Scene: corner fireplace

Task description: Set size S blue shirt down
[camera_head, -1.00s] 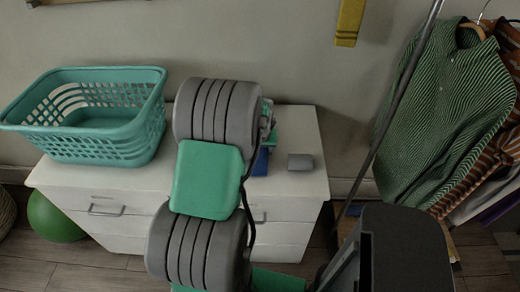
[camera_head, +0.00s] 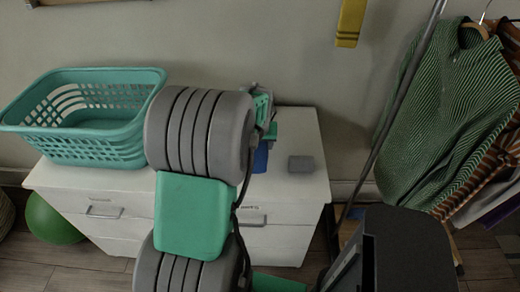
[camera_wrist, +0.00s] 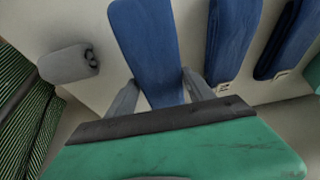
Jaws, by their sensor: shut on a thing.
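My gripper (camera_wrist: 160,82) is shut on a folded blue shirt (camera_wrist: 147,35), which stands up between the two grey fingers in the wrist view. Two more folded blue garments (camera_wrist: 231,38) (camera_wrist: 288,35) lie to its right, with small pale tags too small to read. In the head view a patch of blue cloth (camera_head: 261,158) shows above the white dresser (camera_head: 300,205), just right of my arm. My arm hides most of the gripper and the garments there. I cannot tell whether the held shirt touches the dresser top.
A grey rolled item (camera_head: 301,164) lies on the dresser's right part and also shows in the wrist view (camera_wrist: 68,64). A teal basket (camera_head: 95,150) stands on the left part. Hanging clothes (camera_head: 450,120) and a slanted pole (camera_head: 395,118) are at right. A green ball (camera_head: 55,219) is at lower left.

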